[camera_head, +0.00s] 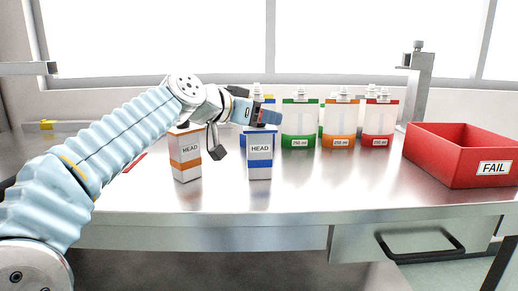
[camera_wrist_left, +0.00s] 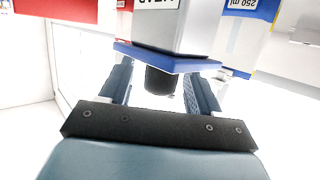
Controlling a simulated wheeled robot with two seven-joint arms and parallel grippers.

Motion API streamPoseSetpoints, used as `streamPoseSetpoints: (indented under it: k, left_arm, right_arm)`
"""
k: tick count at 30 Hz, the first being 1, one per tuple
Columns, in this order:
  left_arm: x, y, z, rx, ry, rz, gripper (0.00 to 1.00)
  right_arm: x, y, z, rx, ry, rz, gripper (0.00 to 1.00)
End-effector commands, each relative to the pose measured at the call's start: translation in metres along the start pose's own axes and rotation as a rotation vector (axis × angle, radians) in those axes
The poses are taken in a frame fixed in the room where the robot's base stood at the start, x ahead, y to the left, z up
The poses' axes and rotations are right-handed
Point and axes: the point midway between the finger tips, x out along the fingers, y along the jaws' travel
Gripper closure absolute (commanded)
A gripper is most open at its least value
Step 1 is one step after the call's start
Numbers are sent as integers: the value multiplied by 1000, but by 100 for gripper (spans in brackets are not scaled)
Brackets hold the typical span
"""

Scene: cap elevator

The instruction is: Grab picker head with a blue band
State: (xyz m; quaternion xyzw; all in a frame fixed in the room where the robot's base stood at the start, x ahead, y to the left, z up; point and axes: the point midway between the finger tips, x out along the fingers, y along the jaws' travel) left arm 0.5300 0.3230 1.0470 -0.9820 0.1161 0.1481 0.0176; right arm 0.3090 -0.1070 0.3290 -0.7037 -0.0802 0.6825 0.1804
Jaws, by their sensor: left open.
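The picker head with a blue band (camera_head: 260,158) is a white, upright box labelled HEAD on the steel table. In the left wrist view, its pale body, blue edge and a dark cylindrical part (camera_wrist_left: 160,82) show between the two fingers. My left gripper (camera_head: 265,115) is open just above and behind the top of this box, and its fingers (camera_wrist_left: 160,90) are on either side of the dark part. Whether they touch it cannot be told. A similar box with an orange band (camera_head: 185,158) stands to the left. My right gripper is out of view.
Green (camera_head: 300,125), orange (camera_head: 340,125) and red (camera_head: 378,125) banded bottles stand behind to the right, with a blue one partly hidden behind my gripper. A red FAIL bin (camera_head: 450,160) is at the right. The table's front is clear.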

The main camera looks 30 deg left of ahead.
Motion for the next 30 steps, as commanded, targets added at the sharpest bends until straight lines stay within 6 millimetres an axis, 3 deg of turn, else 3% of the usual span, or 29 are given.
streamPoseSetpoints:
  k: [2,13,30]
  left_arm:
    - [0,0,0,0,0,0,42]
    - [0,0,0,0,-1,0,99]
    - [-3,0,-7,1,1,0,100]
  right_arm:
    - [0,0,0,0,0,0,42]
    - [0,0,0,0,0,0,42]
    - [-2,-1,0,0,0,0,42]
